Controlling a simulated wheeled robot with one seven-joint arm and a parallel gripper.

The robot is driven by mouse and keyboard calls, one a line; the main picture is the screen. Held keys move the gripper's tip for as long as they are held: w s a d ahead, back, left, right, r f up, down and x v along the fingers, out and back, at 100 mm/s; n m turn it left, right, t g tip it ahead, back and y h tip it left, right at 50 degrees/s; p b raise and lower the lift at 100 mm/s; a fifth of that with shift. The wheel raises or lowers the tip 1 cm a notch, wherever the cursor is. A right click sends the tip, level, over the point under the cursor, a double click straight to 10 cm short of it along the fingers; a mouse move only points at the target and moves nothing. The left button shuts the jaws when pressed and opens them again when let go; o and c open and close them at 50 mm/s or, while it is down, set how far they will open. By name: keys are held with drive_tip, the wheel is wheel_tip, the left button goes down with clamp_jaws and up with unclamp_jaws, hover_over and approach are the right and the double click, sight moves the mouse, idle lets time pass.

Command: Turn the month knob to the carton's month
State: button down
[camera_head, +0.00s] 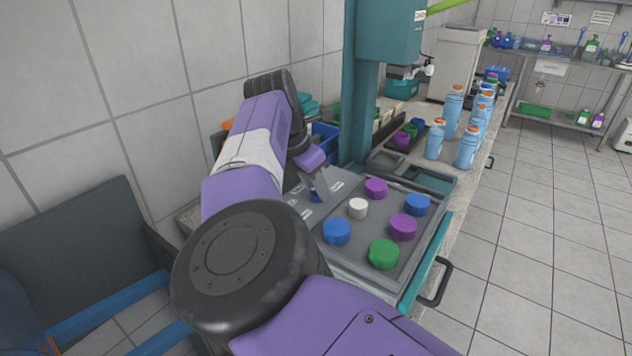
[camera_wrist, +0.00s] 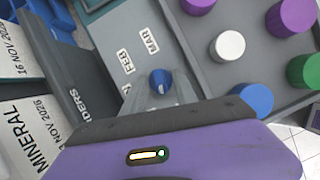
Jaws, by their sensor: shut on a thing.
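The month knob is a small blue knob (camera_wrist: 160,80) on a grey panel (camera_wrist: 110,30); it also shows in the head view (camera_head: 313,196). My gripper (camera_head: 317,190) points down at the panel and is shut on the knob. In the wrist view, labels FEB (camera_wrist: 126,62) and MAR (camera_wrist: 149,40) show beside the knob; another label is mostly hidden. At the left of the wrist view, a white carton face (camera_wrist: 30,140) reads MINERAL with a NOV 2026 date. Another printed face (camera_wrist: 15,45) reads 16 NOV 2026.
White (camera_head: 358,208), purple (camera_head: 403,227), blue (camera_head: 337,231) and green (camera_head: 383,254) caps stand on the grey tray right of the panel. A teal post (camera_head: 362,110) rises behind. Blue bottles (camera_head: 467,148) stand farther back. A tiled wall (camera_head: 110,90) is at the left.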

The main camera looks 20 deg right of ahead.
drive_tip(key=m, duration=0.2)
drive_tip(key=m+g, duration=0.1)
drive_tip(key=m, duration=0.1)
drive_tip(key=shift+w+g, duration=0.15)
drive_tip(key=shift+g, duration=0.15)
drive_tip(key=shift+m, duration=0.5)
drive_tip(key=c, duration=1)
unclamp_jaws()
drive_tip(key=shift+o, duration=0.2)
drive_tip(key=shift+r, duration=0.1)
